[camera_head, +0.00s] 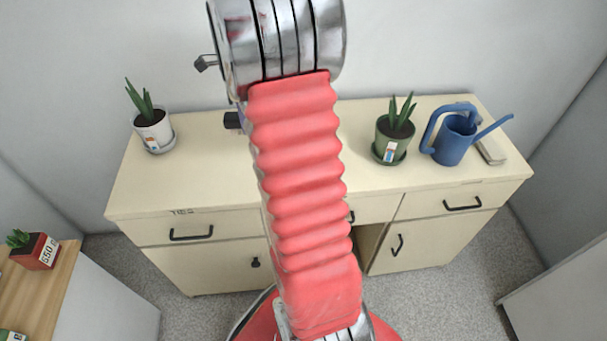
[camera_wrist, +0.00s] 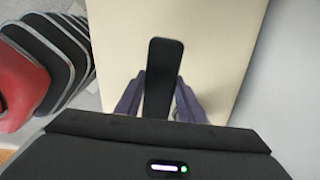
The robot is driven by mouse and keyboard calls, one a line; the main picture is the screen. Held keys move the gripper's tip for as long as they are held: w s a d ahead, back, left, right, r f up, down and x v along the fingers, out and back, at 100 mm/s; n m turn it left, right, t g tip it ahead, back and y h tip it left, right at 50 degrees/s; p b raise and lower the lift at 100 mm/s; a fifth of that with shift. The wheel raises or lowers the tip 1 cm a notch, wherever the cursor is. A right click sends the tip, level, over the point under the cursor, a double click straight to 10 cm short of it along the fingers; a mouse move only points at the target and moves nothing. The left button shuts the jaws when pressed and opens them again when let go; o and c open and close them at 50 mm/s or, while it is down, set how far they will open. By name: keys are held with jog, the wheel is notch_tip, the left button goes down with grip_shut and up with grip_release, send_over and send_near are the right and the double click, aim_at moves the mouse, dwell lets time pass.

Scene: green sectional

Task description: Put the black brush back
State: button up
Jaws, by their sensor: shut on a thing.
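The black brush (camera_wrist: 163,62) shows in the wrist view as a long, flat, dark shape with a rounded far end. My gripper (camera_wrist: 160,92) is shut on it, with one purple-grey finger on each side. The brush points away from the wrist, over a cream surface. Its near end is hidden by the gripper body.
A cream cabinet (camera_head: 205,185) with drawers stands ahead. On its top are a white-potted plant (camera_head: 152,132) at left, and a green-potted plant (camera_head: 392,138), a blue watering can (camera_head: 453,140) and a flat grey item (camera_head: 491,151) at right. Clear top lies between them.

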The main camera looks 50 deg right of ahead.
jog(key=s+d, duration=0.1)
jog(key=s, duration=0.7)
jog(key=s+d+f+n, duration=0.1)
jog(key=s+d, duration=0.1)
jog(key=s, duration=0.6)
jog(key=shift+s+d, duration=0.2)
jog(key=shift+d, duration=0.05)
jog(key=shift+f, duration=0.1)
jog(key=shift+f, duration=3.05)
jog(key=shift+f, duration=1.9)
jog(key=shift+f, duration=0.1)
